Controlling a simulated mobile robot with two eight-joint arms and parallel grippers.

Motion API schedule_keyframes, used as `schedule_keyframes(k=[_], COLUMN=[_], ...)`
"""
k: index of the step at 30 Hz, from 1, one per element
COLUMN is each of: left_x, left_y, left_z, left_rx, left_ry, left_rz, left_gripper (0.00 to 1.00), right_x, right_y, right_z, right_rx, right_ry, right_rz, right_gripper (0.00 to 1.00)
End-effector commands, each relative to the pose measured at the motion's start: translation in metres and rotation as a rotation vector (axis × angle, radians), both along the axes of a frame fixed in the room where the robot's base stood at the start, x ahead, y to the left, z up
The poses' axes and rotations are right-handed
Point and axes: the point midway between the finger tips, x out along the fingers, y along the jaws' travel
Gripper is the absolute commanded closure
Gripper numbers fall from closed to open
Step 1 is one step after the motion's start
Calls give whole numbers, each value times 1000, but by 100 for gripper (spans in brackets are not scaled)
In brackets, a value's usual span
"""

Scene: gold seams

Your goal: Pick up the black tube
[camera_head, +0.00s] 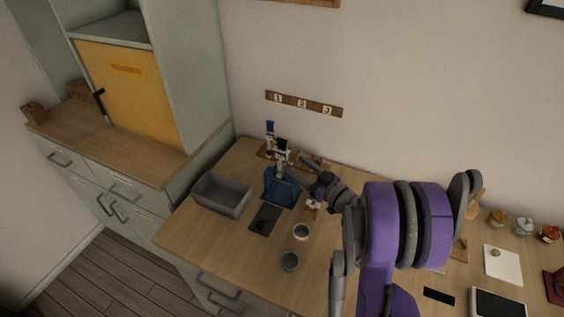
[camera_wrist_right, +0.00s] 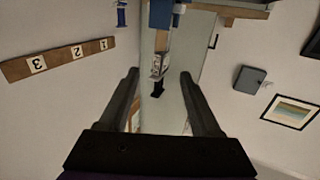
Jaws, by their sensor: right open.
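The black tube (camera_head: 282,145) stands upright at the top of a pale stand at the back of the table. In the right wrist view, which is upside down, its black end (camera_wrist_right: 157,89) appears between the two fingers, beyond them as far as I can judge. My right gripper (camera_wrist_right: 158,75) is open with nothing held. In the head view, my right gripper (camera_head: 288,177) reaches in from the right, close to the stand; its fingertips are small and hard to make out. My left gripper is not in view.
A blue tube (camera_head: 270,127) stands just left of the black one. A blue tray (camera_head: 279,193), grey bin (camera_head: 221,195), dark mat (camera_head: 264,218) and two cups (camera_head: 301,232) (camera_head: 290,261) occupy the table's left half. A numbered strip (camera_head: 303,104) is on the wall behind.

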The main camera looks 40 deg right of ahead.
Motion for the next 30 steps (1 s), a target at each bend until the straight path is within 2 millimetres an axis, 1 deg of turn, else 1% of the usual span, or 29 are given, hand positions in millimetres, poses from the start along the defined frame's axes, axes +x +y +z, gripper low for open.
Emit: schedule_keyframes(k=[1, 3, 6, 14, 22, 25, 30], left_x=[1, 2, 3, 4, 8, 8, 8], left_y=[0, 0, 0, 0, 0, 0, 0], left_z=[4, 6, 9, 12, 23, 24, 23], left_rx=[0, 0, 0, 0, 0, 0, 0], left_ry=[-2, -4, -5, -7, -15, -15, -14], left_rz=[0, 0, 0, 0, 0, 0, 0], left_gripper=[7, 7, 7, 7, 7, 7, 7], right_x=[10, 22, 36, 53, 91, 97, 97], right_y=[2, 4, 5, 6, 9, 9, 9], right_z=[2, 2, 2, 1, 1, 1, 0], right_rx=[1, 2, 2, 2, 2, 2, 2], right_ry=[-2, -2, -1, 0, 0, 1, 1], right_rz=[5, 6, 5, 4, 5, 4, 3], right_gripper=[36, 36, 36, 36, 36, 36, 36])
